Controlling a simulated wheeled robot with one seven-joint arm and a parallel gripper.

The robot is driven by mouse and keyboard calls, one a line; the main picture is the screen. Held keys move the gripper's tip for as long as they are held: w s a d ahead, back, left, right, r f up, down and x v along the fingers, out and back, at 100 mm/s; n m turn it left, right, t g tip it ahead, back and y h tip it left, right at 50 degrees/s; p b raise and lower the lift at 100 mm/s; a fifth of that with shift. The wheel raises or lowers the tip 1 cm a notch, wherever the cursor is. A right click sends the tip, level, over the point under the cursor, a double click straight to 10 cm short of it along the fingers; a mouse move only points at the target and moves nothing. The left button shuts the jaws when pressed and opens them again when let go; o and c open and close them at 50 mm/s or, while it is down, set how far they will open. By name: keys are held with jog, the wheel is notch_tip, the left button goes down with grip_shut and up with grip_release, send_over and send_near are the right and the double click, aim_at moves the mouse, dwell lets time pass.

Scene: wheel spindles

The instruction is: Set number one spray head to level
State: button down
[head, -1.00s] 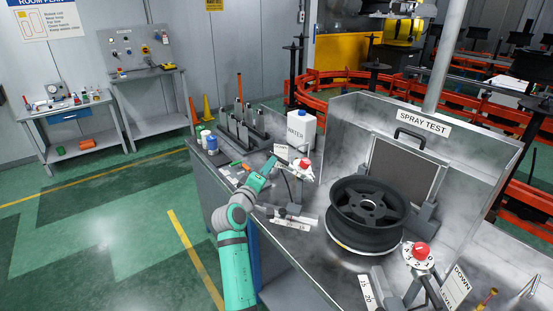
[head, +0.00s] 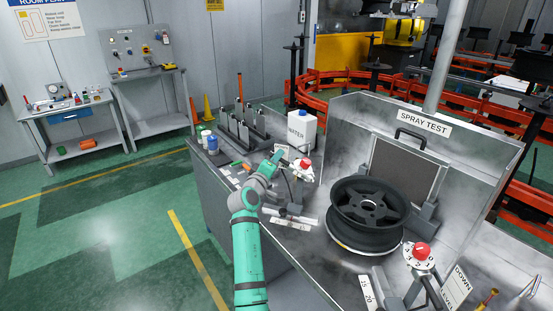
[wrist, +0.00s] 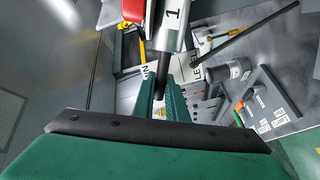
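The number one spray head, with a red knob (head: 306,165) on a white dial, stands at the bench's back left. In the wrist view its silver barrel (wrist: 174,22) carries a 1. A dark lever rod (wrist: 162,82) runs down from the barrel. My gripper (wrist: 162,88) has its two green fingers on either side of this rod; whether they grip it or are slightly apart is unclear. A sign reading LEVEL (wrist: 195,68) lies partly hidden behind the rod. In the head view my gripper (head: 279,157) is small beside the head.
A wheel (head: 368,206) sits on the bench in front of the SPRAY TEST panel (head: 478,160). A second red-knobbed spray head (head: 421,250) stands at the right front. A white water jug (head: 302,128) and cans (head: 211,144) stand at the back left.

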jog(key=shift+w+a+f+n, duration=0.1)
jog(key=shift+a+f+n, duration=0.15)
jog(key=shift+f+n, duration=0.95)
jog(key=shift+a+f+n, duration=0.25)
jog(key=shift+f+n, duration=0.55)
jog(key=shift+n, duration=0.7)
jog(key=c, duration=1.8)
grip_release()
jog(key=shift+o, duration=0.2)
jog(key=v, duration=1)
jog(key=shift+s+f, duration=0.2)
jog(key=shift+s, duration=0.2)
